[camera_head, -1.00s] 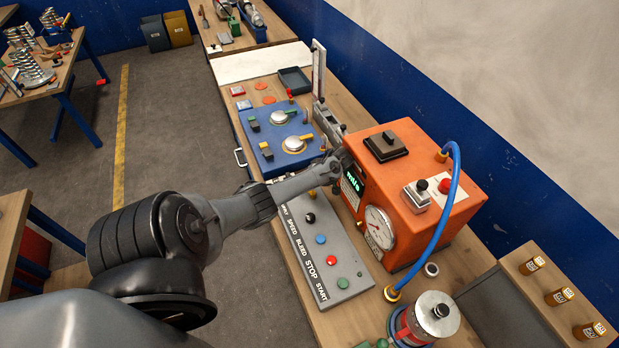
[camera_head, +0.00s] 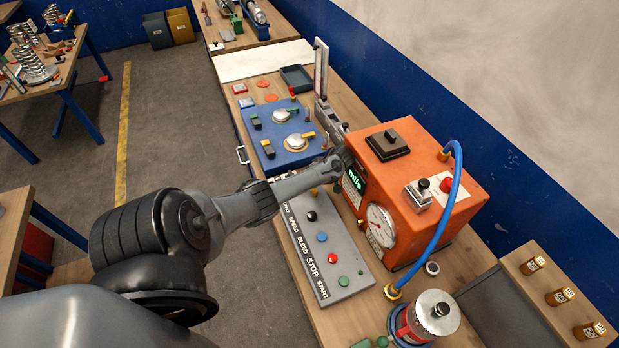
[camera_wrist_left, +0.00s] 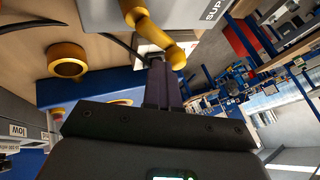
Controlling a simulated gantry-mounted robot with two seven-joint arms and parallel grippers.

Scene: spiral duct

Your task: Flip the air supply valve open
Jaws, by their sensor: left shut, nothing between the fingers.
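The grey control panel (camera_head: 326,250) carries a SUPPLY label, partly hidden by my arm, with a small yellow valve part (camera_head: 313,191) at that end. In the left wrist view a gold valve lever (camera_wrist_left: 140,22) stands beside the letters "SUP". My left gripper (camera_wrist_left: 160,68) is shut and empty, its dark fingertips close to the lever's rounded end; I cannot tell whether they touch. In the head view my left gripper (camera_head: 341,160) is small and dark, by the orange box, and its fingers are hard to make out. My right gripper is in neither view.
The orange box (camera_head: 440,215) with gauge and blue hose stands right of the panel. A blue box (camera_head: 272,152) with two round dials lies behind it. A gold ring (camera_wrist_left: 67,60) shows in the wrist view.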

